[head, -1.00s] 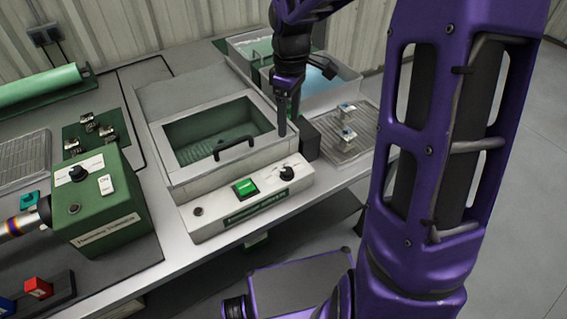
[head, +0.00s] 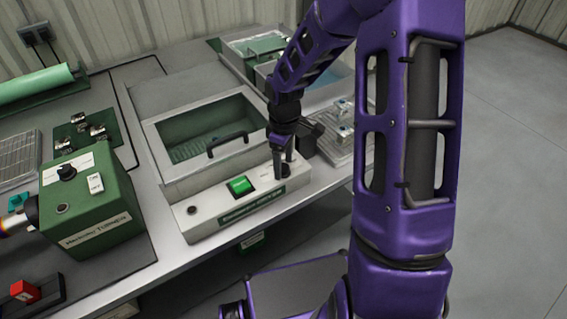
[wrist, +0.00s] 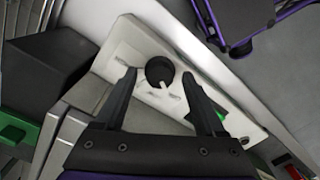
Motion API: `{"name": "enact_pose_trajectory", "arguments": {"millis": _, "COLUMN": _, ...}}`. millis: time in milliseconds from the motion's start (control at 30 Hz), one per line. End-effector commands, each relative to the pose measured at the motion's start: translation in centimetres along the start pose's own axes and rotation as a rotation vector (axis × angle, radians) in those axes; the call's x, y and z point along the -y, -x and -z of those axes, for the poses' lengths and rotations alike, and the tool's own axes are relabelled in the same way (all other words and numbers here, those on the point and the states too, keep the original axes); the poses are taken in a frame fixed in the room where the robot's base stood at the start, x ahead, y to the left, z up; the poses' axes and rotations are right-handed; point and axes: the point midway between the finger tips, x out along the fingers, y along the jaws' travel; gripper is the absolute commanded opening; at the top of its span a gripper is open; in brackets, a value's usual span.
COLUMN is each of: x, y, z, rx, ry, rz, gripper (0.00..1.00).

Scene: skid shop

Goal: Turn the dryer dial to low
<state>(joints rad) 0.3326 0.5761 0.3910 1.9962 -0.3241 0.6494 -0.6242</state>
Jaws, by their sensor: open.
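The dryer (head: 205,122) is a pale box with a handled lid and a greenish window. Its front panel (head: 215,211) has a lit green button (head: 240,186) and the dryer dial at its right end. In the wrist view the dial (wrist: 159,71) is a round black knob with a white pointer, near small marks too small to read. My gripper (head: 284,162) is over the dial and hides much of it in the head view. In the wrist view my gripper (wrist: 159,76) is open, one finger on each side of the dial, with visible gaps.
A green control box (head: 88,208) with its own black dial stands at the left. A tray of small parts (head: 337,150) and basins lie right of and behind the dryer. The lid handle (head: 227,142) rises near my gripper.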

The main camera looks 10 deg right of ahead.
Motion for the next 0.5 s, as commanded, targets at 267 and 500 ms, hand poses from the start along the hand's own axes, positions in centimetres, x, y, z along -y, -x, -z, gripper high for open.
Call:
{"name": "enact_pose_trajectory", "arguments": {"millis": 267, "x": 0.0, "y": -0.07, "z": -0.01, "rx": 0.0, "ry": 0.0, "rz": 0.0, "gripper": 0.68}}
{"name": "enact_pose_trajectory", "arguments": {"millis": 500, "x": 0.0, "y": -0.06, "z": 0.0, "rx": 0.0, "ry": 0.0, "rz": 0.0, "gripper": 0.25}}
